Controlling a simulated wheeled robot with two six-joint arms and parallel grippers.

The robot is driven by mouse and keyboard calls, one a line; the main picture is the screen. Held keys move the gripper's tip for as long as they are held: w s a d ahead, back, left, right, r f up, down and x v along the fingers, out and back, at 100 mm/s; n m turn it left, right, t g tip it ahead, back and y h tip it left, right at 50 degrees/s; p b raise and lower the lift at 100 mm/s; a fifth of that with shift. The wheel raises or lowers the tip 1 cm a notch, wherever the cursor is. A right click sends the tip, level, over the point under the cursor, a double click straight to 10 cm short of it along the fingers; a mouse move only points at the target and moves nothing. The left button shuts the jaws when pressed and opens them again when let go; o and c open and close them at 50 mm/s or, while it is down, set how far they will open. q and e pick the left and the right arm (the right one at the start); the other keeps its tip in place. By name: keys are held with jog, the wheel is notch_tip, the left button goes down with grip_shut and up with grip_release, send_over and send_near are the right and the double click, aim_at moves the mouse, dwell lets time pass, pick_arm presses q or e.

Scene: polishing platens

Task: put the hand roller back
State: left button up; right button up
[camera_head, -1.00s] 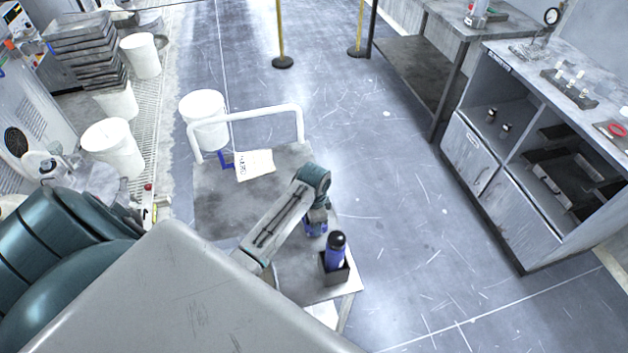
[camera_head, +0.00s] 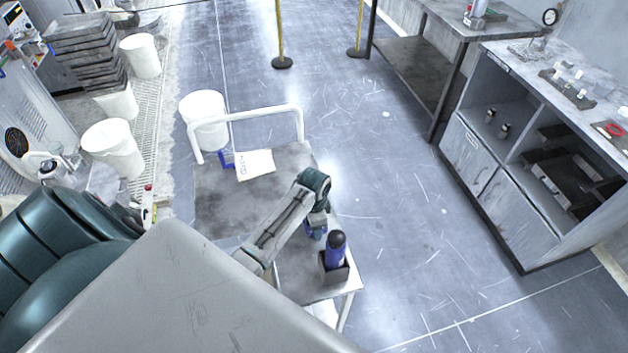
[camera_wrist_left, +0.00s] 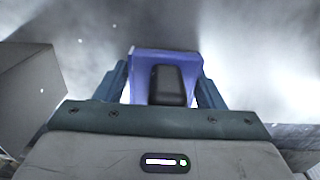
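My left gripper (camera_head: 317,231) points down over the near right part of a grey cart (camera_head: 225,205). In the left wrist view its two fingers (camera_wrist_left: 165,88) stand on both sides of a blue-purple piece with a dark block in its middle, and seem to touch it. A small blue bracket (camera_head: 227,159) sits at the cart's far side. My right gripper is not in view.
White buckets stand left. A cabinet (camera_head: 500,200) stands right, with open floor between.

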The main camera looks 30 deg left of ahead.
pick_arm(q)
jog(key=shift+s+f, duration=0.15)
jog(key=shift+s, duration=0.1)
jog(key=shift+w+a+f, duration=0.15)
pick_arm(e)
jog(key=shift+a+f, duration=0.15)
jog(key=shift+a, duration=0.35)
pick_arm(q)
jog(key=shift+r, duration=0.35)
jog(key=r+b, duration=0.1)
jog(key=r, duration=0.2)
jog(key=r+b, duration=0.1)
jog(key=r, duration=0.2)
jog(key=r+b, duration=0.1)
jog(key=r, duration=0.3)
jog(key=shift+w, duration=0.25)
jog(key=shift+r, duration=0.85)
jog(key=shift+r+p, duration=0.4)
jog(key=shift+r, duration=0.15)
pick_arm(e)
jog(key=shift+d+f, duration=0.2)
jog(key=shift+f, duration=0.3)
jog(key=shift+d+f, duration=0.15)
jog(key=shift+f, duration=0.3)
